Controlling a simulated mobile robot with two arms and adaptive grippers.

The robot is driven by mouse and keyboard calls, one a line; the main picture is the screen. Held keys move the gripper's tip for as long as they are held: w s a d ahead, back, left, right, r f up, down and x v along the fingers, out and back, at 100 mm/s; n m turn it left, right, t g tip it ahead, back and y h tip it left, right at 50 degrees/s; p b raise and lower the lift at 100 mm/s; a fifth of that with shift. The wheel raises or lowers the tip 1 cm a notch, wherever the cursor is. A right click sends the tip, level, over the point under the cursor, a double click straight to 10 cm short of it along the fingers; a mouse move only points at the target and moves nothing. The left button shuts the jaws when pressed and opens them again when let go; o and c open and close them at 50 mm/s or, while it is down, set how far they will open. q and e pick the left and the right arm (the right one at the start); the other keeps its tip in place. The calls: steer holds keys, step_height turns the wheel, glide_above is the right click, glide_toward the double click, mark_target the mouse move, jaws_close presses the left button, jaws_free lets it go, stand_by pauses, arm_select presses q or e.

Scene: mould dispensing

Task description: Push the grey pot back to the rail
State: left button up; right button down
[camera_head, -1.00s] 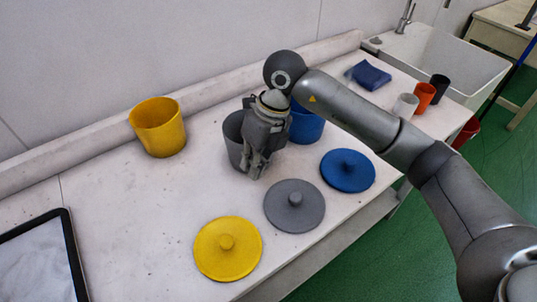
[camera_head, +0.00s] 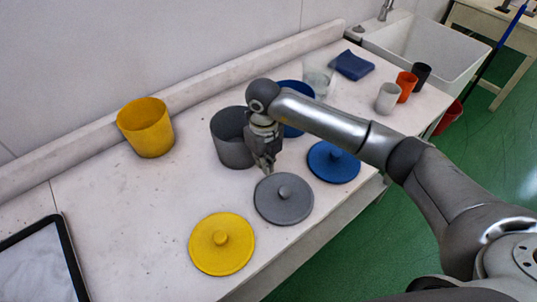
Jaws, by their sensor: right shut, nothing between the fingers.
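The grey pot (camera_head: 230,148) stands upright and open-topped near the middle of the table, apart from the rail (camera_head: 200,92) along the wall. My right gripper (camera_head: 266,168) is shut and empty, pointing down at the pot's front right side. It overlaps the pot's right edge in the picture; I cannot tell whether they touch. The grey lid (camera_head: 283,199) lies flat just in front of the gripper. My left gripper is out of view.
The yellow pot (camera_head: 146,130) stands left by the rail. The blue pot (camera_head: 293,98) is partly hidden behind my right arm. The yellow lid (camera_head: 222,244) and blue lid (camera_head: 334,162) lie in front. Cups, a clear glass (camera_head: 318,76) and a blue cloth (camera_head: 352,65) are at right.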

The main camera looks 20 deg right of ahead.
mark_target(230, 128)
steer(key=shift+w+a, duration=0.25)
steer(key=shift+w, duration=0.3)
steer(key=shift+w+a, duration=0.2)
steer(key=shift+w, duration=0.3)
steer(key=shift+w+f, duration=0.1)
steer(key=shift+w+a+f, duration=0.1)
steer(key=shift+w+a, duration=0.05)
steer(key=shift+w, duration=0.05)
steer(key=w+a+b, duration=0.1)
steer(key=w+b, duration=0.2)
steer(key=w+a+b, duration=0.1)
steer(key=w+b, duration=0.1)
steer(key=b, duration=0.1)
steer(key=w+a+b, duration=0.1)
steer(key=w+b, duration=0.1)
steer(key=w, duration=0.1)
steer(key=shift+w+a+b, duration=0.3)
steer(key=shift+w+b, duration=0.05)
steer(key=shift+b, duration=0.05)
steer(key=w+b, duration=0.1)
steer(key=w+a+b, duration=0.1)
steer(key=w+b, duration=0.1)
steer(key=shift+w+a, duration=0.15)
steer(key=shift+a, duration=0.05)
steer(key=shift+w+a, duration=0.1)
steer(key=shift+w, duration=0.25)
